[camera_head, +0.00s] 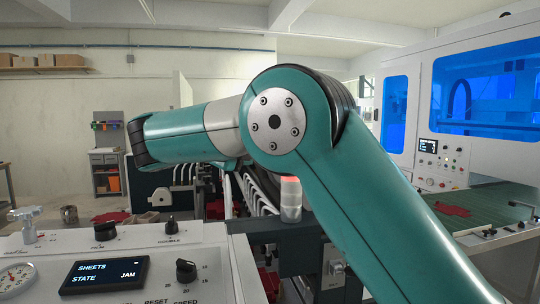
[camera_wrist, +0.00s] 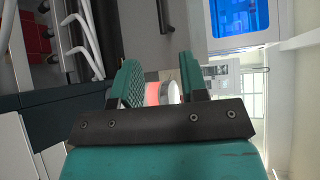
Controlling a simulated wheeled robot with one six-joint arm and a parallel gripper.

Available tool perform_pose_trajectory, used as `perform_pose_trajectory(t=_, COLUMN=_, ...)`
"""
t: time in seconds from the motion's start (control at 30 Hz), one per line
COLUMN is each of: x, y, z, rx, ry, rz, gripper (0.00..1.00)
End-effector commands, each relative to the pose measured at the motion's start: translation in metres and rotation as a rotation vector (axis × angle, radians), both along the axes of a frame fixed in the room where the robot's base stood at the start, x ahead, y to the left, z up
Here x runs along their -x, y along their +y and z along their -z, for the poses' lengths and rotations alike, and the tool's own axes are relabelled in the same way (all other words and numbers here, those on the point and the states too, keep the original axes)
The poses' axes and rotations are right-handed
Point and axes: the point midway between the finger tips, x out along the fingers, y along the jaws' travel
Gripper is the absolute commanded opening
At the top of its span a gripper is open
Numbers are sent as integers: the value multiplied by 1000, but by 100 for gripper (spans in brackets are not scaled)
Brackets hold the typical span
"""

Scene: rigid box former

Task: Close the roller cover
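My gripper (camera_wrist: 158,82) shows in the wrist view with its two green padded fingers apart. Nothing is clearly held between them. A lamp with a red-lit part and a pale band (camera_wrist: 172,92) shows in the gap, seemingly beyond the fingers. In the head view my arm crosses the middle and hides my gripper. I cannot make out for certain which part is the roller cover. Pale curved bars (camera_head: 256,196) of the machine show behind my arm, and also in the wrist view (camera_wrist: 80,45).
A control panel (camera_head: 130,270) stands front left; its display (camera_head: 105,271) reads SHEETS, STATE JAM. A signal lamp (camera_head: 291,200) glows red on the dark machine frame. A white enclosure with blue windows (camera_head: 480,95) is at right, above a green table (camera_head: 490,212) with a red sheet (camera_head: 452,209).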

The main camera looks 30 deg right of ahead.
Motion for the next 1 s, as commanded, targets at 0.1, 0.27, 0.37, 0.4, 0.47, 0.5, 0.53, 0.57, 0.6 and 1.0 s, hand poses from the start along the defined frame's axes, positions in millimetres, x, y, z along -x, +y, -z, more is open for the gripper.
perform_pose_trajectory(t=0.1, x=-2, y=-3, z=3, rx=-3, ry=-8, rz=4, gripper=40)
perform_pose_trajectory(t=0.27, x=-11, y=-16, z=12, rx=-5, ry=-9, rz=4, gripper=40)
perform_pose_trajectory(t=0.37, x=-21, y=-34, z=6, rx=0, ry=-2, rz=4, gripper=40)
perform_pose_trajectory(t=0.4, x=-26, y=-42, z=8, rx=0, ry=-1, rz=4, gripper=40)
perform_pose_trajectory(t=0.47, x=-33, y=-54, z=10, rx=0, ry=-2, rz=4, gripper=40)
perform_pose_trajectory(t=0.5, x=-37, y=-62, z=12, rx=-1, ry=-2, rz=4, gripper=40)
perform_pose_trajectory(t=0.53, x=-41, y=-68, z=14, rx=0, ry=-1, rz=4, gripper=40)
perform_pose_trajectory(t=0.57, x=-44, y=-74, z=16, rx=-1, ry=0, rz=4, gripper=40)
perform_pose_trajectory(t=0.6, x=-49, y=-82, z=17, rx=0, ry=-1, rz=5, gripper=40)
perform_pose_trajectory(t=1.0, x=-82, y=-139, z=37, rx=-1, ry=-3, rz=3, gripper=40)
